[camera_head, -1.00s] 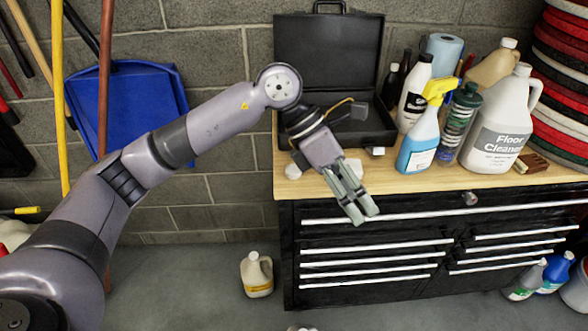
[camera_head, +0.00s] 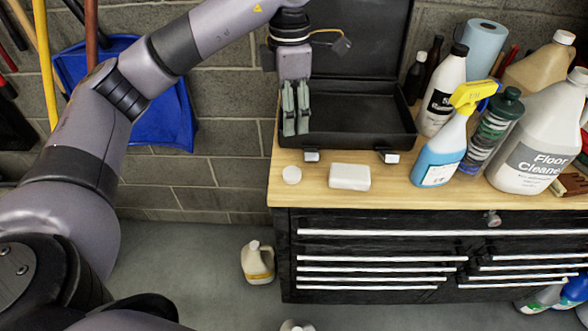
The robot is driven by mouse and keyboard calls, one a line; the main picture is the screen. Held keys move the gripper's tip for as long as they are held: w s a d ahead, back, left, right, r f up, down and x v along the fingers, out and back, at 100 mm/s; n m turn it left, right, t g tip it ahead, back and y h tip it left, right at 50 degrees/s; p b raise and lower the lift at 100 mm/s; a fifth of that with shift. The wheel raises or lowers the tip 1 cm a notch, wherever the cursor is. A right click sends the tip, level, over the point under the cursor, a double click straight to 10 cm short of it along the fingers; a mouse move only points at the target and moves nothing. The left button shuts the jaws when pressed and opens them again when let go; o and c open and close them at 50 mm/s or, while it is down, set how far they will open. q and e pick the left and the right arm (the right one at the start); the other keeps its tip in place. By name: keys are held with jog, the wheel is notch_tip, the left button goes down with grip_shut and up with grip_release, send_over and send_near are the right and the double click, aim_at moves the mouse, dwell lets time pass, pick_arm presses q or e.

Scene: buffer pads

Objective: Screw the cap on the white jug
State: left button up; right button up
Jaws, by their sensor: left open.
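The white jug (camera_head: 540,145), labelled "Floor Cleaner", stands upright at the right of the wooden bench top. I cannot tell whether its pale top (camera_head: 578,76) is a bare neck or a cap. A small round white piece, which looks like a cap (camera_head: 291,175), lies on the bench near its front left. My left gripper (camera_head: 297,132) is open and points down, its fingertips above and behind the round piece in the picture, not touching it. Nothing shows between its fingers. My right gripper is not in view.
An open black case (camera_head: 360,112) stands behind a white block (camera_head: 350,176). A blue spray bottle (camera_head: 440,150), a green-capped bottle (camera_head: 492,130), a black-capped white bottle (camera_head: 441,95) and a beige jug (camera_head: 538,72) crowd the right side.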

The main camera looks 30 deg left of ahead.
pick_arm(q)
jog(key=p, duration=0.3)
send_over(293, 172)
jog(key=f, duration=1.1)
jog(key=shift+s+f, duration=0.35)
jog(key=shift+f, duration=0.4)
jog(key=shift+f+p, duration=0.15)
jog(key=shift+p, duration=0.3)
jog(key=f, duration=0.1)
jog(key=f+p, duration=0.2)
jog(key=shift+w+f, duration=0.3)
jog(key=shift+f, duration=0.65)
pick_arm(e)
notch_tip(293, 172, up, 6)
